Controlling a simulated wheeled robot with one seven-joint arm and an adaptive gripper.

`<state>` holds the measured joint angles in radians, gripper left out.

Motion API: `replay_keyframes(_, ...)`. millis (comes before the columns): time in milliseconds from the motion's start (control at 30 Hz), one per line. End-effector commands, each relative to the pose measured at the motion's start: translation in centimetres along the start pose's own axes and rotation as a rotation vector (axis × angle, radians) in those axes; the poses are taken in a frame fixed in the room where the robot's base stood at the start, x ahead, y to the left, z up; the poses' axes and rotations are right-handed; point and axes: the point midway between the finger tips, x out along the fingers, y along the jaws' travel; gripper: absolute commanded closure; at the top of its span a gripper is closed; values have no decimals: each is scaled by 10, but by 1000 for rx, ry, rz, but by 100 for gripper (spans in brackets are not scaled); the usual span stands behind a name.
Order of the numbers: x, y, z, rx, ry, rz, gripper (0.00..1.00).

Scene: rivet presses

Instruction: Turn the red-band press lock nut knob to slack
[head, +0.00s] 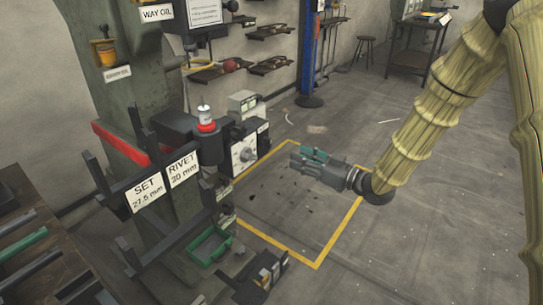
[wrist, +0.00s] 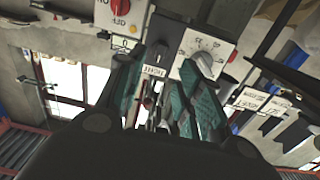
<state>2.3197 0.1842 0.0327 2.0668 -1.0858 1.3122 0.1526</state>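The press (head: 160,60) is a tall grey-green column at the left of the head view, with a red band (head: 120,144) around it. On its right side is a dark box with a pale dial plate and knob (head: 243,154). A pale knob on a marked white plate (wrist: 205,62) shows in the wrist view, partly behind a finger; I cannot tell whether it is the lock nut knob. My gripper (head: 297,158) points left towards the box, with clear space between. Its teal fingers (wrist: 160,85) stand apart and hold nothing.
A red rotary switch (wrist: 120,8) is at the top of the wrist view. Black brackets with SET and RIVET signs (head: 145,193) jut out at the press front. A yellow floor outline (head: 335,233) surrounds mostly clear floor. A dark bench (head: 25,225) is at the left.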

Motion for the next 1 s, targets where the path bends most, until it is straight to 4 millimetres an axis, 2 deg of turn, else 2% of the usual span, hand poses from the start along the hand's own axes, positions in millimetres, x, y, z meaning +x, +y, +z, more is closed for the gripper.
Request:
replay_keyframes(167, 9, 0, -3, -9, 10, -11, 64)
replay_keyframes(267, 21, 0, -3, -9, 10, -11, 64)
replay_keyframes(700, 88, -1, -3, -9, 10, -9, 64)
replay_keyframes(1000, 108, -1, -4, -7, 9, -8, 64)
